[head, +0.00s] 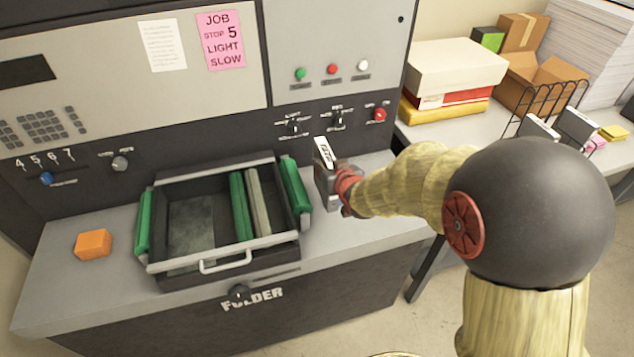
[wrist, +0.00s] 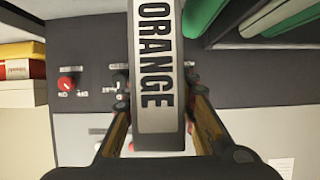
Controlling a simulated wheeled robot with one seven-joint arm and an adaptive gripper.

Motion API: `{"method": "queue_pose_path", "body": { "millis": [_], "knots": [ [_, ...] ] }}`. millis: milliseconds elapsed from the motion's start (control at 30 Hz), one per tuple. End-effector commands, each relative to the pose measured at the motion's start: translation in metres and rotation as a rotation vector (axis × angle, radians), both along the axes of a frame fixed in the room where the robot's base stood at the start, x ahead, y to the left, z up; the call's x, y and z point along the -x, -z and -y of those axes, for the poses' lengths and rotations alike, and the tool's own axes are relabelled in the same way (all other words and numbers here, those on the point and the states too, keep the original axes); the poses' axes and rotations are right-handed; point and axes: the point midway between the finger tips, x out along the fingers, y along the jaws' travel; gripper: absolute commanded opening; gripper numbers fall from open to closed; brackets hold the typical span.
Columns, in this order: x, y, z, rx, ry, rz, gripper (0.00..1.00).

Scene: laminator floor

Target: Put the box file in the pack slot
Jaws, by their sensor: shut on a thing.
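A dark grey box file (head: 323,168) with a white label stands out of my gripper (head: 338,187), just right of a black tray. My gripper is shut on it, above the counter. In the wrist view the box file (wrist: 160,143) lies between both fingers, and its label reads ORANGE. Nothing in view is marked as the pack slot.
An orange block (head: 93,244) lies left of the tray. The machine panel with knobs (head: 295,125) rises behind. On the right table a wire rack (head: 550,105) holds white-labelled files, beside cartons (head: 535,80) and stacked boxes (head: 445,68). The counter's front left is clear.

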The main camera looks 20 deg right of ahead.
Motion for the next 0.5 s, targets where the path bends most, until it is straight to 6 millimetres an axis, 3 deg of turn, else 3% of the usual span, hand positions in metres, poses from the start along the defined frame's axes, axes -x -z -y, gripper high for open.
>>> {"method": "queue_pose_path", "body": {
  "millis": [33, 133, 500],
  "knots": [
    [-0.005, 0.015, -0.005, 0.001, -0.001, -0.007, 0.00],
    [-0.015, 0.029, -0.012, 0.001, -0.001, -0.005, 0.00],
    [-0.031, 0.052, -0.024, 0.000, 0.000, -0.004, 0.00]
  ]
}}
